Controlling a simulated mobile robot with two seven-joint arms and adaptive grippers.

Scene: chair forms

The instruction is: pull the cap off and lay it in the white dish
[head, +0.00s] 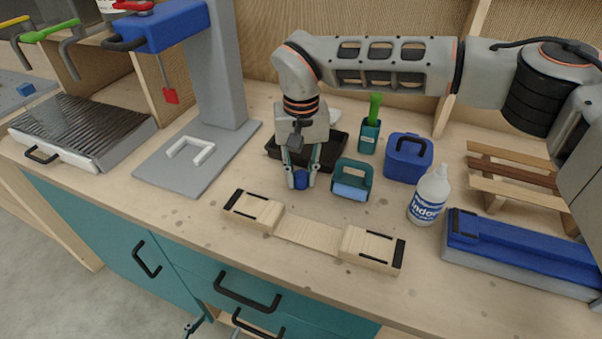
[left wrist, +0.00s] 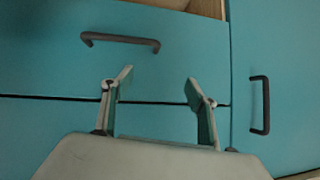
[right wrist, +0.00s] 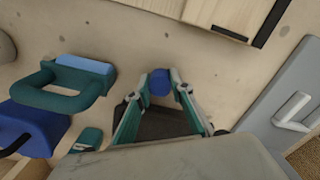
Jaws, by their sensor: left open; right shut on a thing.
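My right gripper (head: 301,179) is shut on a small round blue piece (head: 300,180), low over the bench in front of a black tray. The blue piece also shows between the fingertips in the right wrist view (right wrist: 159,82). I cannot tell whether it is the cap or a larger part, or whether it touches the bench. A pale shape (head: 326,112) shows behind the right gripper, mostly hidden; I cannot tell if it is the white dish. My left gripper (left wrist: 160,85) is open and empty, in front of the teal drawers below the bench edge.
A black tray (head: 334,152), a teal holder (head: 352,180), a blue box (head: 408,160) and a white bottle (head: 429,196) stand close to the right gripper. Wooden blocks (head: 372,248) lie in front. A grey stand (head: 215,80) is at left. Drawer handles (head: 246,297) jut out below.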

